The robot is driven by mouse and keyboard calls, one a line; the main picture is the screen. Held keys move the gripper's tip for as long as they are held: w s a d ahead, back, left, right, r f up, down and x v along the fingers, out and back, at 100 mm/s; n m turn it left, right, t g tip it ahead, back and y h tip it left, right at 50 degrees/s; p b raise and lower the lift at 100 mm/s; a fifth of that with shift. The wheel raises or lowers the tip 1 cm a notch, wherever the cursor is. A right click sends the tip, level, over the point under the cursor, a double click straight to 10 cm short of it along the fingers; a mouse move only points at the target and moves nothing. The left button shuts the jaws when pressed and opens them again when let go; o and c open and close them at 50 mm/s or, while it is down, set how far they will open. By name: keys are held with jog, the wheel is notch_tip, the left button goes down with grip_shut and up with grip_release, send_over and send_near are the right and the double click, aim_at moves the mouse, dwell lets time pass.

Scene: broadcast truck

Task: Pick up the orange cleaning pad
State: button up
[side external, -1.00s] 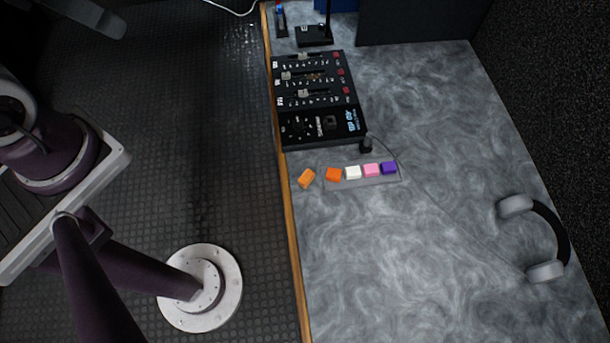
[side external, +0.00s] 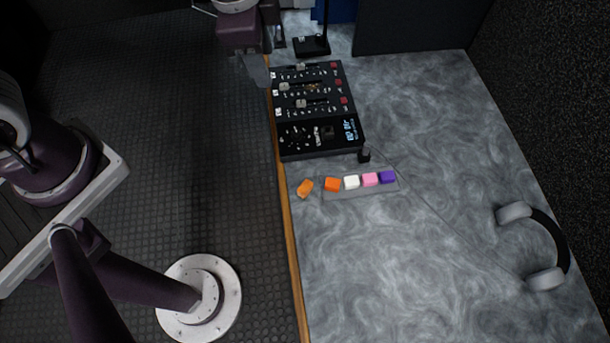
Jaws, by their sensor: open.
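A loose orange pad (side external: 305,187), a small block, lies slightly turned on the grey marbled desk near its wooden left edge. A second, redder orange block (side external: 333,184) sits just right of it at the left end of a row in a shallow clear tray (side external: 360,194). I cannot tell from looks alone which is the cleaning pad. My gripper (side external: 256,70) is at the top, beside the far left corner of the mixer, well away from both blocks. It is open, with nothing seen in it; its fingers are only partly visible.
White (side external: 351,182), pink (side external: 370,179) and purple (side external: 388,176) blocks share the tray. A black audio mixer (side external: 318,110) stands behind, with a cable running across the desk. Headphones (side external: 535,245) lie at right. The front of the desk is clear.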

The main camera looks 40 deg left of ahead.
jog(key=d+f+m+g, duration=0.2)
jog(key=d+f+m, duration=0.4)
jog(key=f, duration=0.8)
jog(key=m, duration=0.1)
send_over(305, 186)
jog(key=shift+g, duration=0.3)
jog(key=f, duration=0.8)
jog(key=shift+s+a+f, duration=0.15)
jog(key=shift+s+f, duration=0.05)
jog(key=shift+f, duration=0.05)
jog(key=f, duration=0.7)
jog(key=shift+w+d, duration=0.15)
jog(key=shift+d, duration=0.05)
grip_shut()
